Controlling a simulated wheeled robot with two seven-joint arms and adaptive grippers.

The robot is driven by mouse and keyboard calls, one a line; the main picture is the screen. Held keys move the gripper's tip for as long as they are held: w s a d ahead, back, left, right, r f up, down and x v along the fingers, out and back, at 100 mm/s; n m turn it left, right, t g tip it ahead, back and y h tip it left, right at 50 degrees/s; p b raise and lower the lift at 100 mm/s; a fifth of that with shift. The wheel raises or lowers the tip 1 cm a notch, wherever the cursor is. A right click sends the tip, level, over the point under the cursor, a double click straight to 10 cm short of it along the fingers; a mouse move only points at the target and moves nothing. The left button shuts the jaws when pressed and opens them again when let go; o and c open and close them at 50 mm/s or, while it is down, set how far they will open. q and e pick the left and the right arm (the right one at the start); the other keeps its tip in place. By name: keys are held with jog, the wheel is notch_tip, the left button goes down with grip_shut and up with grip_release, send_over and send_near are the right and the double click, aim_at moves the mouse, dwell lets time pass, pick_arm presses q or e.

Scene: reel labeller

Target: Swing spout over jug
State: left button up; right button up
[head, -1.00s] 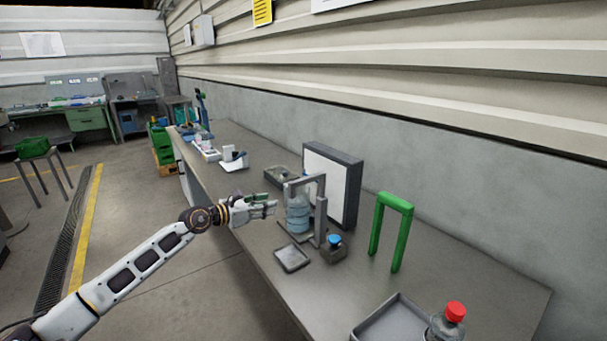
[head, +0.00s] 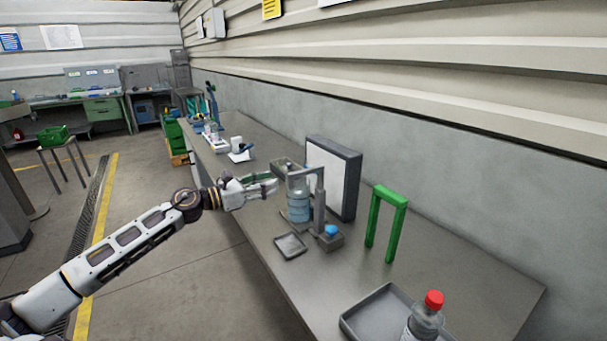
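A grey post with a horizontal arm (head: 318,205) at its top, which looks like the spout, stands on the bench. The arm reaches left over a bluish clear bottle-shaped vessel (head: 298,208), likely the jug, which stands upright beside the post. A blue knob (head: 331,230) sits on a grey block at the post's foot. My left gripper (head: 273,186) is just left of the arm and the vessel's top, with its fingers apart and nothing clearly between them. I cannot tell if it touches either. My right gripper is not in view.
A small grey tray (head: 290,245) lies in front of the vessel. A framed white panel (head: 328,180) stands behind. To the right are a green arch (head: 388,222), a larger grey tray (head: 352,322) and a red-capped bottle (head: 428,318). The bench (head: 470,285) is clear at right.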

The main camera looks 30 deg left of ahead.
pick_arm(q)
jog(key=shift+a+r+m, duration=0.1)
jog(key=shift+m, duration=0.9)
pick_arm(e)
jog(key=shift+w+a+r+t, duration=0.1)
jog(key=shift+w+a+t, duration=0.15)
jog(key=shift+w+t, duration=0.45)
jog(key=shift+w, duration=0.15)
pick_arm(q)
jog(key=shift+w, duration=0.3)
